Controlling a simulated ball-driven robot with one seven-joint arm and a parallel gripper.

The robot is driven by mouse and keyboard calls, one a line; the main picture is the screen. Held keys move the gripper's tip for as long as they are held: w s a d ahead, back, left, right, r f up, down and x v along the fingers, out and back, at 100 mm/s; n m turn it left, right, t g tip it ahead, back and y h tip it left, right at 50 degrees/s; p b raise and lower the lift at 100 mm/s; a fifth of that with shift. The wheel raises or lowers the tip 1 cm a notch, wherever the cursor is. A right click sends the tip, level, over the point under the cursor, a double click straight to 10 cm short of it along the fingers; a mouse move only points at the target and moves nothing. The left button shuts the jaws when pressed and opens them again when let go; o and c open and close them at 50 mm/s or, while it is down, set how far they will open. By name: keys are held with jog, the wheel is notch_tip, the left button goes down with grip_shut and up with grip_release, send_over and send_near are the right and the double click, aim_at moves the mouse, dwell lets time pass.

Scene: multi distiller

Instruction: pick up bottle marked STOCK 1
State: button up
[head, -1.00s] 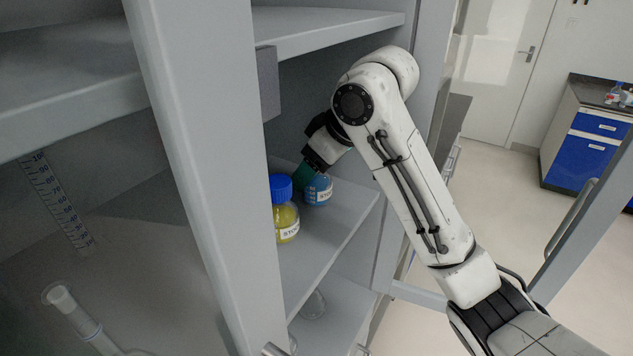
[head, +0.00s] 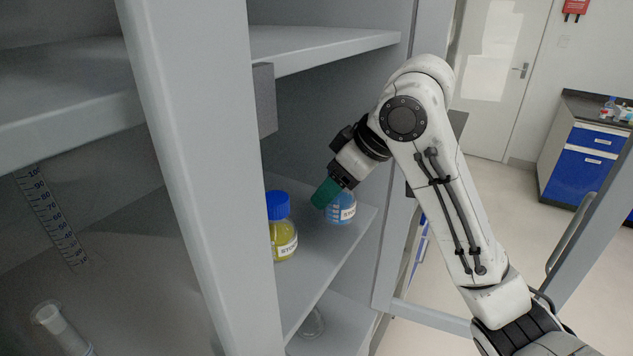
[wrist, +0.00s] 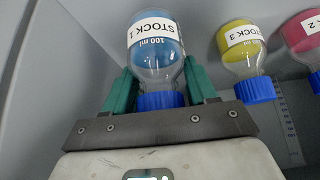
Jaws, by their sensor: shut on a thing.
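The bottle marked STOCK 1 (wrist: 155,55) holds blue liquid and has a blue cap. It sits between the green fingers of my gripper (wrist: 158,72) in the wrist view, with its label facing the camera. In the head view the bottle (head: 342,208) is at the right part of the cabinet shelf, below my gripper (head: 327,193). The gripper is shut on it near the neck. The fingers hide its cap in the head view. I cannot tell whether its base touches the shelf.
A yellow bottle marked STOCK 3 (wrist: 243,48) stands close by; it also shows in the head view (head: 283,240). A pink bottle marked STOCK 2 (wrist: 303,38) is beyond it. A cabinet upright (head: 195,150) stands at left, with an upper shelf (head: 330,48) above.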

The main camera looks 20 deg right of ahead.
jog(key=s+d, duration=0.7)
jog(key=s, duration=0.3)
jog(key=shift+s+d+b, duration=0.35)
jog(key=shift+d, duration=0.05)
